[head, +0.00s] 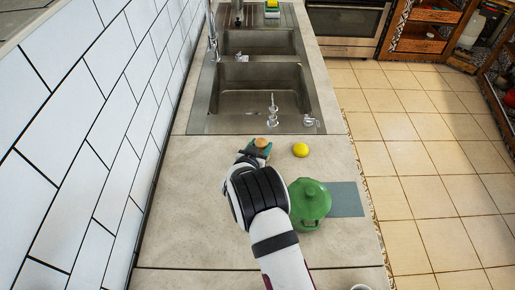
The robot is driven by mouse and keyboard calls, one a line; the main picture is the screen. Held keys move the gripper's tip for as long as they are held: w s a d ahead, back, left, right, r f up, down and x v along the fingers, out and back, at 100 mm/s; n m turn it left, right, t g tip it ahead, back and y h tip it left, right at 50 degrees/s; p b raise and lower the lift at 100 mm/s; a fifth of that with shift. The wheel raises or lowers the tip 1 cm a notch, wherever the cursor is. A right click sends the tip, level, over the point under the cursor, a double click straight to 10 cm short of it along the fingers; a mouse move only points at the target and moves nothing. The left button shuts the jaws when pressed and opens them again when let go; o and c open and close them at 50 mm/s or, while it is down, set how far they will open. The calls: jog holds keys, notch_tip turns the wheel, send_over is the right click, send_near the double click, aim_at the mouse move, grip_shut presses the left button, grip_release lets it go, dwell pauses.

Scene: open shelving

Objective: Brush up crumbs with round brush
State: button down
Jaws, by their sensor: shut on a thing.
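My gripper (251,155) is over the counter (330,255), just this side of the sink, seen from behind in the head view. It is shut on the round brush (261,143), whose light brown knob and a little of its dark teal body show past the fingers. The arm and wrist hide much of the grip, and I cannot tell whether the brush touches the counter. No crumbs can be made out at this distance.
A yellow ball-like item (300,150) lies right of the brush. A green lidded pot (309,204) stands close to the right of my wrist, beside a flat grey-green mat (347,200). The double sink (260,90) lies beyond; a tiled wall (80,110) bounds the left.

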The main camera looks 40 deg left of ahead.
jog(key=shift+w+d, duration=2.15)
jog(key=shift+d, duration=0.1)
jog(key=shift+s+a, duration=2.6)
jog(key=shift+a, duration=0.05)
jog(key=shift+r, duration=4)
jog(key=shift+r, duration=0.1)
jog(key=w+d+r+m+t+h, duration=0.1)
jog(key=w+d+r+h, duration=0.1)
jog(key=w+d+r, duration=0.35)
jog(key=w+d+r+m+h, duration=0.1)
jog(key=w+d+r+m, duration=0.1)
jog(key=d+r, duration=0.6)
jog(key=w+d+r+m+t+h, duration=0.15)
jog(key=w+d+r, duration=0.25)
jog(key=d, duration=0.5)
jog(key=s+d+r+m+h, duration=0.1)
jog(key=s+d+r, duration=0.2)
jog(key=d, duration=0.6)
jog(key=s+d+r+m+g+h, duration=0.1)
jog(key=d+r, duration=0.4)
jog(key=d, duration=0.5)
jog(key=s+d+r+m+h, duration=0.2)
jog(key=s+d+r+h, duration=0.1)
jog(key=d, duration=0.6)
jog(key=shift+s+d+r+g, duration=0.2)
jog(key=shift+s+r+g, duration=0.25)
jog(key=shift+s, duration=0.35)
